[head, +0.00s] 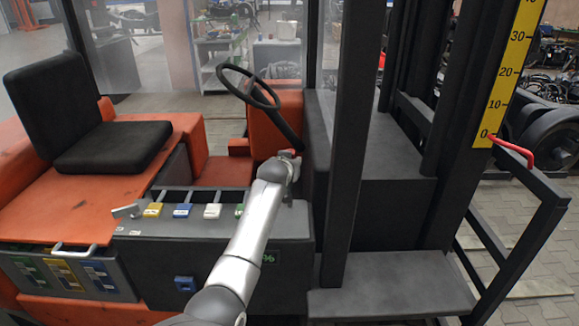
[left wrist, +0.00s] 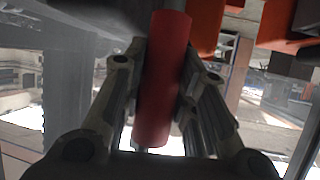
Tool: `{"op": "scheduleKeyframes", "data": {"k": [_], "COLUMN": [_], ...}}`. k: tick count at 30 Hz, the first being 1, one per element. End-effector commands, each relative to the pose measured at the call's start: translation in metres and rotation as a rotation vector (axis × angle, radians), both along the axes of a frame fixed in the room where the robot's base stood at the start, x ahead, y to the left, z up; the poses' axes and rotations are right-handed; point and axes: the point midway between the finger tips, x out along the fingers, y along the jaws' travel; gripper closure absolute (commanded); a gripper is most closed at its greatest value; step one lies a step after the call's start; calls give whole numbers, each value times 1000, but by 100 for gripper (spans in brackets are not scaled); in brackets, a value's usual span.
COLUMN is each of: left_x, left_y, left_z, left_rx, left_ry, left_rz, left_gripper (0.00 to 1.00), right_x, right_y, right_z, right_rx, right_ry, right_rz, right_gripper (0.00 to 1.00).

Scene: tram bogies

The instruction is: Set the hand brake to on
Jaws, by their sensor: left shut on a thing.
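My left gripper (head: 284,168) is below the steering wheel of the forklift, beside the steering column. In the left wrist view my left gripper (left wrist: 160,105) has its two fingers closed on either side of a red cylindrical grip (left wrist: 165,80) on a grey rod. This looks like the hand brake lever. In the head view only a small red end of the grip (head: 290,153) shows above my gripper; the rest of the lever is hidden. I cannot tell which position the lever is in. My right gripper is in neither view.
The steering wheel (head: 248,87) is close above my gripper. A dark console with coloured levers (head: 183,211) lies to the left, before the black seat (head: 112,146). The dark mast post (head: 352,130) stands close on the right. Another red handle (head: 513,150) is by the yellow scale (head: 506,75).

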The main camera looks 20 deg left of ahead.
Motion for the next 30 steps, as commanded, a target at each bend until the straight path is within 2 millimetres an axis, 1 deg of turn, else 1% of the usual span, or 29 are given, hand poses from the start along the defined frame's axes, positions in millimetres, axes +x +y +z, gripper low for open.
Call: {"op": "scheduleKeyframes", "data": {"k": [2, 9, 26, 27, 30], "left_x": [5, 13, 16, 16, 16], "left_y": [2, 5, 6, 6, 6], "left_z": [4, 3, 3, 4, 3], "left_rx": [-7, -20, -24, -24, -24], "left_ry": [19, 65, 77, 76, 77], "left_rz": [1, 1, 2, 2, 2], "left_gripper": [100, 100, 100, 68, 55], "right_x": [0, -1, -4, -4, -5], "right_y": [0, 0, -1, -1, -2], "right_z": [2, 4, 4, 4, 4], "right_rx": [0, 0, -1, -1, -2], "right_ry": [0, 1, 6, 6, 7], "right_rz": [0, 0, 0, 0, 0], "right_gripper": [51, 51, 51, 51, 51]}}
